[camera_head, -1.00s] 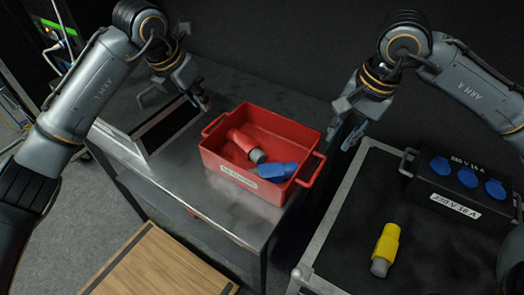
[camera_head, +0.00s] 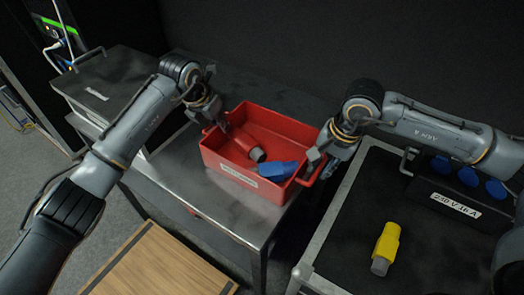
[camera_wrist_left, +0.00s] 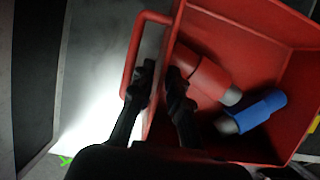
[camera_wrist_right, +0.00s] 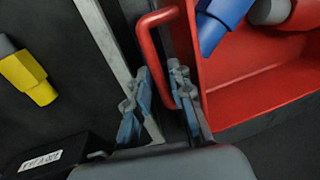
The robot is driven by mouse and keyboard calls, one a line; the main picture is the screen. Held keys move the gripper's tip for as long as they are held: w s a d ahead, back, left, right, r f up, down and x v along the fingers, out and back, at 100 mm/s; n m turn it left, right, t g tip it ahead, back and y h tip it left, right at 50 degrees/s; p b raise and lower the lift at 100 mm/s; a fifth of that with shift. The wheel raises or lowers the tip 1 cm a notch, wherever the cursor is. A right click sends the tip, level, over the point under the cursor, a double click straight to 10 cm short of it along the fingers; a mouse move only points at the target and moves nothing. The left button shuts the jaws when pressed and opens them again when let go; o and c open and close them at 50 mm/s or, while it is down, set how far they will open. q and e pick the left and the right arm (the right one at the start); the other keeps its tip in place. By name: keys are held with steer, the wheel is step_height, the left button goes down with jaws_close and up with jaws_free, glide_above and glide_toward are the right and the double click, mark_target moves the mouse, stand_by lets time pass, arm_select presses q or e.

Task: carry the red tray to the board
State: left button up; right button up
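The red tray (camera_head: 218,161) stands on a grey metal table, with a red connector (camera_head: 247,146) and a blue connector (camera_head: 277,171) lying inside. My left gripper (camera_head: 213,113) is at the tray's left end. In the left wrist view its fingers (camera_wrist_left: 163,84) are apart at the left handle and wall; exactly what lies between them is unclear. My right gripper (camera_head: 326,151) is at the right handle; in the right wrist view its open fingers (camera_wrist_right: 160,90) straddle the handle bar (camera_wrist_right: 151,48). A black socket box (camera_head: 430,189) marked 230 V 16 A, possibly the board, stands at right.
The metal table (camera_head: 222,211) has bare surface in front of the tray. A yellow connector (camera_head: 386,249) lies on the black case top (camera_head: 345,225). A grey box (camera_head: 105,82) stands left of the tray. A wooden top (camera_head: 150,268) is lower in front.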

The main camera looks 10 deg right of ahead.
arm_select(q)
steer(key=shift+w+d+f, duration=0.1)
steer(key=shift+d+f, duration=0.05)
steer(key=shift+f, duration=0.25)
arm_select(e)
steer(key=shift+a+f, duration=0.1)
steer(key=shift+f, duration=0.3)
arm_select(q)
jaws_close()
arm_select(e)
jaws_close()
arm_select(q)
steer(key=shift+r, duration=0.15)
arm_select(e)
steer(key=shift+w+r, duration=0.1)
